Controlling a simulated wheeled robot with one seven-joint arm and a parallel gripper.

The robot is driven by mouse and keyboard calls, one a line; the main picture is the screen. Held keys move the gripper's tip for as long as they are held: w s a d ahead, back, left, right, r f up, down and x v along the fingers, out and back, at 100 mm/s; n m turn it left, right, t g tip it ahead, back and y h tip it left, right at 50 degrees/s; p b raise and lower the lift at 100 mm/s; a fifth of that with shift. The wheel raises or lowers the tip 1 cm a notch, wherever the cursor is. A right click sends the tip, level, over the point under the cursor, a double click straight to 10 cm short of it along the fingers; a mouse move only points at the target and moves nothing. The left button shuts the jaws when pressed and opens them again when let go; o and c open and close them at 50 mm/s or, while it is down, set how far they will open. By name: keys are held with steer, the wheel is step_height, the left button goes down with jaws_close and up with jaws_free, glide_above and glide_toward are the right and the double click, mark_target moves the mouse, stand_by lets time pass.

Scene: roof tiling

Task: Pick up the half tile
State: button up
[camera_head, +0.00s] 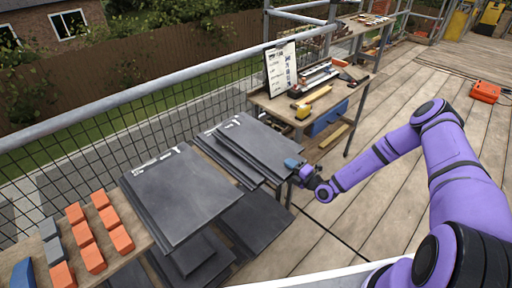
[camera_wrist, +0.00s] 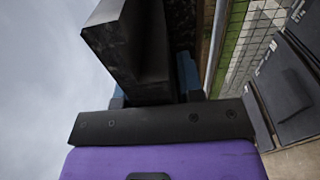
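A stack of dark grey tiles (camera_head: 258,143) lies on the bench behind my gripper, with narrower tiles along its left side. I cannot tell for sure which piece is the half tile. My gripper (camera_head: 292,164) is at the right front corner of this stack. In the wrist view, a dark slab (camera_wrist: 140,60) stands between the blue fingertips (camera_wrist: 152,88) and reaches up and away from the palm. The slab hides much of the fingers, so I cannot tell whether they press on it.
A large dark tile (camera_head: 180,192) lies left of the stack, beside orange blocks (camera_head: 83,232). More dark tiles lie lower down. A wooden table (camera_head: 275,103) with tools stands behind. A railing (camera_head: 130,95) runs along the left. The deck at right is mostly clear.

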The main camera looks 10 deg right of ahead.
jaws_close()
steer(key=shift+r, duration=0.15)
steer(key=shift+r, duration=0.25)
steer(key=r, duration=0.3)
steer(key=shift+s+d, duration=0.1)
steer(key=shift+s, duration=0.15)
steer(key=s+d+r, duration=0.1)
steer(key=s+d, duration=0.1)
steer(key=s, duration=1.3)
steer(key=shift+d+r, duration=0.15)
steer(key=shift+d, duration=0.25)
steer(key=shift+s, duration=0.1)
steer(key=shift+c, duration=0.6)
jaws_free()
jaws_close()
